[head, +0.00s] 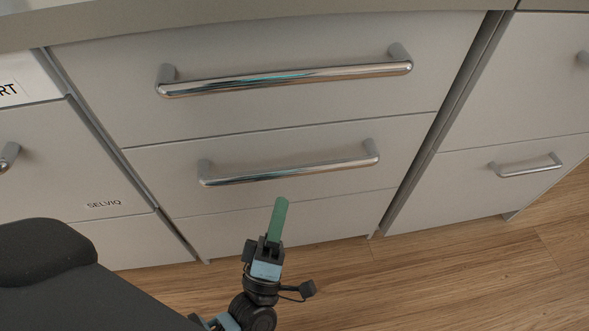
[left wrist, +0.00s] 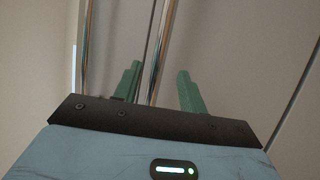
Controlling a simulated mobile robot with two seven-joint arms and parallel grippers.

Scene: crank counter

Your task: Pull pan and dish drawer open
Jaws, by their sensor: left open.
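The middle cabinet has an upper drawer (head: 290,105) and a lower drawer (head: 300,195), each with a long chrome bar handle. No label shows which is the pan and dish drawer. The upper handle (head: 285,78) and lower handle (head: 290,172) both look free. My left gripper (head: 280,208), with green fingers, is open and empty in front of the lower drawer, its tips just below the lower handle in the head view. In the left wrist view one bar (left wrist: 163,45) runs between the open fingers; contact cannot be told. My right gripper is not in view.
Drawers with handles flank the cabinet on the left (head: 85,165) and right (head: 500,150). The counter edge (head: 200,15) runs above. The wooden floor (head: 450,265) is clear at the lower right. The drawers in view look shut.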

